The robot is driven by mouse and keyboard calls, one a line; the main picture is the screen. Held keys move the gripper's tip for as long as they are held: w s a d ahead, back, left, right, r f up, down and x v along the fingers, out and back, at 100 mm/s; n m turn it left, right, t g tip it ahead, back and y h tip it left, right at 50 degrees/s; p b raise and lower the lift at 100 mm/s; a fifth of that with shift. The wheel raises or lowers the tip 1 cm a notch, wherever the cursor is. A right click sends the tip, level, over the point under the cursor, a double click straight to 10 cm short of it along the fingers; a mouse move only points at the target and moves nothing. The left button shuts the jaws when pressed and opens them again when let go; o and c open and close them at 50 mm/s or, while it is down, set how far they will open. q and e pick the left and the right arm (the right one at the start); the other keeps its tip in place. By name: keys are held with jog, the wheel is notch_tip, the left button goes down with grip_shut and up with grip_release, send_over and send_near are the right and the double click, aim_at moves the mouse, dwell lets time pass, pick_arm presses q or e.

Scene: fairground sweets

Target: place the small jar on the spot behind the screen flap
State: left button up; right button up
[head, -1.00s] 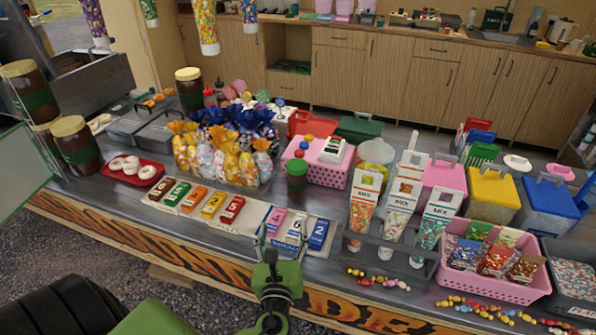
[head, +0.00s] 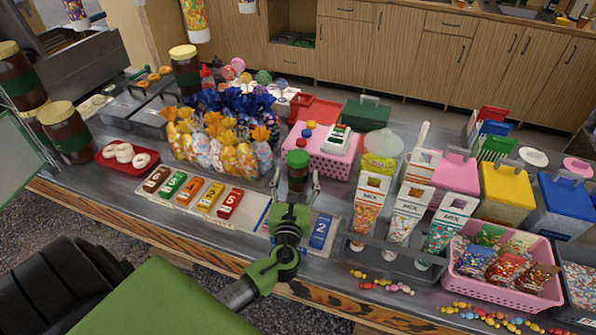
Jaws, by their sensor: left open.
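The small jar (head: 297,177) is dark with a green lid and stands upright on the counter in front of the pink basket. My left gripper (head: 295,182) is open, with one finger on each side of the jar in the picture. I cannot tell whether either finger touches it. A pale translucent panel with a green edge (head: 25,145), possibly the screen flap, stands at the left edge of the head view. No marked spot is visible behind it. My right gripper is not in view.
Coloured number tiles (head: 190,193) lie left of my gripper, and a blue tile (head: 321,231) lies right. A grey rack (head: 385,258) holds cones at right. Wrapped sweet bags (head: 215,150), a red doughnut tray (head: 110,166) and big yellow-lidded jars (head: 68,138) crowd the left.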

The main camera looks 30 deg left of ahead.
pick_arm(q)
jog(key=shift+w+a+r+p, duration=0.2)
jog(key=shift+w+a+p, duration=0.1)
jog(key=shift+w, duration=0.2)
jog(key=shift+w+a+r+p, duration=0.15)
jog(key=shift+w+a+r, duration=0.1)
jog(key=shift+w, duration=0.25)
jog(key=shift+f+x, duration=0.25)
jog(key=shift+x, duration=0.9)
jog(key=shift+w+a+f, duration=0.1)
jog(key=shift+w+a, duration=0.05)
jog(key=shift+w, duration=0.15)
jog(key=shift+s, duration=0.1)
jog(key=shift+c, duration=0.7)
jog(key=c, duration=1.3)
jog(key=shift+c, duration=1.3)
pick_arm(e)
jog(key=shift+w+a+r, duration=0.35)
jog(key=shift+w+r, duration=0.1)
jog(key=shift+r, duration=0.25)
pick_arm(q)
jog(key=shift+r, duration=0.2)
